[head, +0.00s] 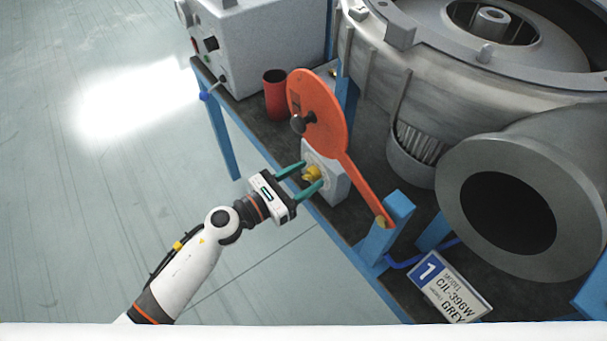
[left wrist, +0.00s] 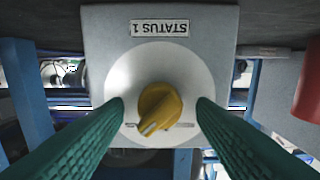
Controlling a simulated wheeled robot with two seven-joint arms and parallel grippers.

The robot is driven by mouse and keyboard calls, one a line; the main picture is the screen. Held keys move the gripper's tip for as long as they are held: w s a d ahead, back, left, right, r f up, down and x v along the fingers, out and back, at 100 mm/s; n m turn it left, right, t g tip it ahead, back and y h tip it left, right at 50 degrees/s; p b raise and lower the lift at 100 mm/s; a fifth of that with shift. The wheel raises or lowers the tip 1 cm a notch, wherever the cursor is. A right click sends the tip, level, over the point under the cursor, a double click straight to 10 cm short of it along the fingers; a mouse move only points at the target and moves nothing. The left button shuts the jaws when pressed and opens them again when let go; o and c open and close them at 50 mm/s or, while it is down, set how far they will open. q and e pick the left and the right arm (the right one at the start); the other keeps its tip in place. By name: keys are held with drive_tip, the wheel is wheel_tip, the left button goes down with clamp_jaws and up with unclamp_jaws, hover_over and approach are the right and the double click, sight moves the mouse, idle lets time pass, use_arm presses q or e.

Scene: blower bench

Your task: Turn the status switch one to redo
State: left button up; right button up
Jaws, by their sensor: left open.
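The status switch is a yellow knob (head: 311,173) on a round white plate on the front of a grey box (head: 334,166). In the left wrist view the yellow knob (left wrist: 160,106) has its marked end toward the lower left, and the label "STATUS 1" (left wrist: 160,28) appears upside down. The small print on the plate is too small to read. My left gripper (head: 313,177) is open, its two green fingers on either side of the knob; in the left wrist view a gap shows between each finger and the knob. My right gripper is not in view.
An orange paddle (head: 318,115) with a black knob rises beside and above the switch box. A red cup (head: 276,96) and a grey control box (head: 250,45) stand farther back on the bench. A large grey blower (head: 430,85) fills the right. Open floor lies left.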

use_arm(q)
drive_tip(key=c, duration=1)
drive_tip(key=shift+o, duration=0.2)
drive_tip(key=shift+n, duration=0.4)
drive_tip(key=n+p, duration=0.1)
drive_tip(key=n, duration=0.2)
drive_tip(key=shift+r+n, duration=0.1)
drive_tip(key=shift+n, duration=0.3)
drive_tip(key=n+p, duration=0.2)
drive_tip(key=n, duration=0.2)
drive_tip(key=shift+w+n, duration=0.1)
drive_tip(key=shift+n, duration=0.2)
drive_tip(key=n+p, duration=0.1)
drive_tip(key=n, duration=0.4)
drive_tip(key=shift+a+p, duration=0.1)
drive_tip(key=shift+p, duration=0.25)
drive_tip(key=shift+f+n+p, duration=0.25)
drive_tip(key=shift+n+p, duration=0.25)
drive_tip(key=shift+n, duration=1.3)
